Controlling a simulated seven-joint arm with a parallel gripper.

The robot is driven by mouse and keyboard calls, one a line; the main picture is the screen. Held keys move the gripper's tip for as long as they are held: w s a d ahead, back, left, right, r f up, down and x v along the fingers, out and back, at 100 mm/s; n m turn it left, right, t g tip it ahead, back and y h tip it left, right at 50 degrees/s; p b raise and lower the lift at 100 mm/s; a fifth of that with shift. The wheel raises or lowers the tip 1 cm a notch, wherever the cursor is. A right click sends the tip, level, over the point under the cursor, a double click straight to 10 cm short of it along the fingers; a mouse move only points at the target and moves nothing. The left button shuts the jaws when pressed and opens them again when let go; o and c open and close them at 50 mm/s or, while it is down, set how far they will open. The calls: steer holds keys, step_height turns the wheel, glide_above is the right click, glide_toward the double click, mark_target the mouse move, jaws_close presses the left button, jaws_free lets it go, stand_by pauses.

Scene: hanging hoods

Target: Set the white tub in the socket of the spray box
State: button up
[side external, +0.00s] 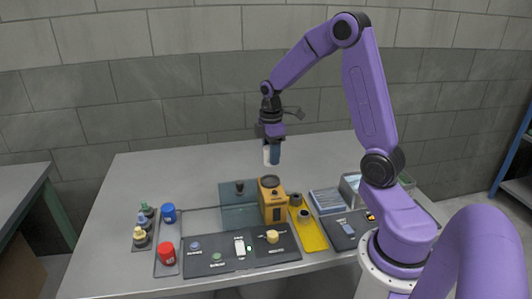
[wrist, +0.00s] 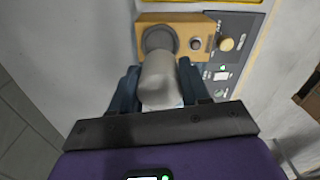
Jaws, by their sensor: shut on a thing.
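My gripper (side external: 271,160) is shut on the white tub (side external: 266,155), with its blue fingers on either side. In the wrist view the tub (wrist: 160,80) is a pale cylinder between the fingers, and its far end points toward the spray box. The spray box (side external: 273,206) is a yellow-orange block on the table, below my gripper in the side view. Its round dark grey socket (side external: 270,181) is on top. In the wrist view the socket (wrist: 160,37) shows just beyond the tub's end, partly covered by it. The tub appears held above the box, apart from it.
A dark control panel (side external: 215,262) with knobs lies in front of the box. A yellow tray (side external: 315,236) with grey cups stands right of it. The table behind is clear.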

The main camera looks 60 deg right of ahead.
steer(key=shift+f, duration=2.6)
steer(key=shift+f, duration=0.9)
stand_by(0.5)
steer(key=o, duration=1.6)
steer(key=shift+o, duration=0.2)
steer(key=shift+r, duration=3.5)
steer(key=shift+a, duration=0.1)
